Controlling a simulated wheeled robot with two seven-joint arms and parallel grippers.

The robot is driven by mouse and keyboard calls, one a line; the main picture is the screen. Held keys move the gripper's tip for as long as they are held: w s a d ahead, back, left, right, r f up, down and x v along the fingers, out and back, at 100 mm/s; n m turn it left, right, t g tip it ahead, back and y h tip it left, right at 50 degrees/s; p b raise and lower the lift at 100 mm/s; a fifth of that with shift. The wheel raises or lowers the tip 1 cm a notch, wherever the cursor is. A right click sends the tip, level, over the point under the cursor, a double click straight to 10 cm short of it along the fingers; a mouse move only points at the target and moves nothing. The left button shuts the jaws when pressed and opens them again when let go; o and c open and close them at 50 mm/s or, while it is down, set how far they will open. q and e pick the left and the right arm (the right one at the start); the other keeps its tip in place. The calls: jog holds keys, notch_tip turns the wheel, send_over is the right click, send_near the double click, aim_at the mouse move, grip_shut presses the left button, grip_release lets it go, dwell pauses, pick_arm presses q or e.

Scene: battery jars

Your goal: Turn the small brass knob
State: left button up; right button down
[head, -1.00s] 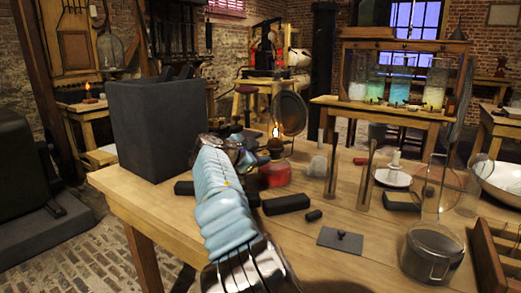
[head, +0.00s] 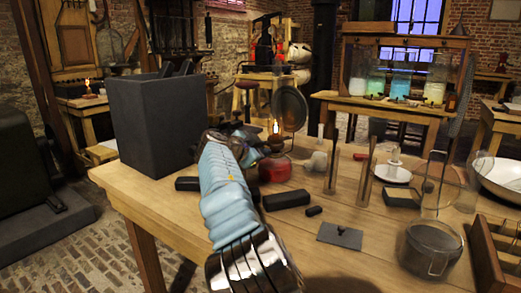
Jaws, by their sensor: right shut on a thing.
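A small oil lamp with a red glass base (head: 275,170) and a lit flame (head: 276,128) stands on the wooden table, in front of a round dark reflector (head: 289,108). My right arm reaches in from the bottom centre in a pale blue sleeve. My right gripper (head: 251,147) is at the left side of the lamp's burner, just above the red base. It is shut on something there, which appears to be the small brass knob. The knob itself is too small and too covered to make out. My left gripper is not in view.
A tall dark box (head: 153,128) stands left of my arm. Black blocks (head: 287,199) and a flat dark plate (head: 340,236) lie on the table in front of the lamp. Upright wooden posts (head: 332,170), a candle dish (head: 392,172) and a lidded glass pot (head: 431,250) stand to the right.

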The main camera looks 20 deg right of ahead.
jog(key=shift+w+a+r+n+g+h+p, duration=0.1)
jog(key=shift+w+n+g+h+p, duration=0.15)
jog(key=shift+n+g+p, duration=0.65)
jog(key=shift+w+a+n+g+h+p, duration=0.1)
jog(key=shift+n+g+h+p, duration=0.3)
jog(key=shift+n, duration=1)
jog(key=c, duration=1)
grip_release()
